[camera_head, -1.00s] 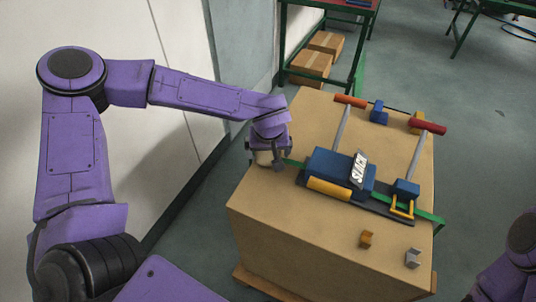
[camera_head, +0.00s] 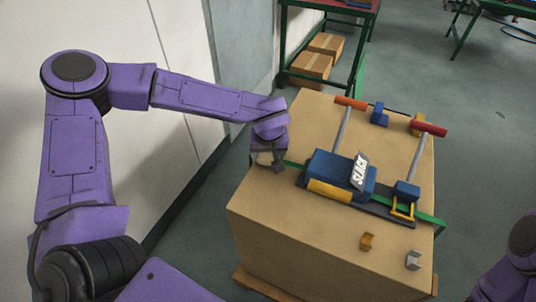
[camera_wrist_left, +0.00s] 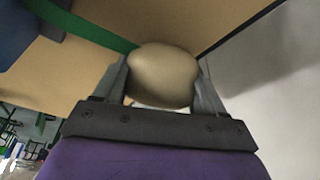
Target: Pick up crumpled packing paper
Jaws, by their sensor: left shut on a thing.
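A rounded, smooth tan lump, the packing paper (camera_wrist_left: 163,76), sits between the two fingers of my left gripper (camera_wrist_left: 163,90) in the left wrist view. The gripper is shut on it, with a finger against each side. In the head view my left gripper (camera_head: 268,162) is at the left edge of the large cardboard box top, and the paper is mostly hidden by the gripper there. Only part of my right arm shows at the lower right; its gripper is out of view.
The cardboard box (camera_head: 290,212) carries a blue-and-yellow device (camera_head: 325,166) with red-handled levers, just right of my left gripper. A green strip (camera_wrist_left: 90,28) runs close by. Small orange (camera_head: 367,241) and grey (camera_head: 413,260) brackets lie in front. A white wall stands left.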

